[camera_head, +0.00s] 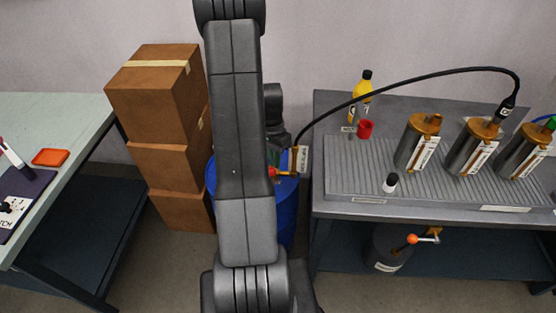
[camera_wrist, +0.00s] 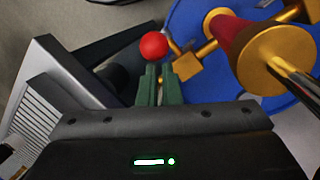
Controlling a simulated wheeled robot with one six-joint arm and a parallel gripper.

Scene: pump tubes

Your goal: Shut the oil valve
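A red ball-ended valve handle (camera_head: 271,171) with brass parts sits on top of the blue drum (camera_head: 284,215) in the head view. In the wrist view the red ball (camera_wrist: 154,45) is just beyond my gripper (camera_wrist: 160,70), with brass valve parts (camera_wrist: 187,65) to its right. My dark green fingers are close together, with little gap between them and nothing visible held. Contact with the handle cannot be told. My arm hides part of the drum and the gripper in the head view. A second valve with an orange ball (camera_head: 412,239) is on a grey container under the right bench.
The grey bench (camera_head: 335,208) holds several metal cylinders (camera_head: 415,145), a yellow bottle (camera_head: 362,90) and a red cup (camera_head: 365,129). A black hose (camera_head: 400,80) arches over it. Stacked cardboard boxes (camera_head: 160,95) stand left of the drum. A table (camera_head: 70,120) is further left.

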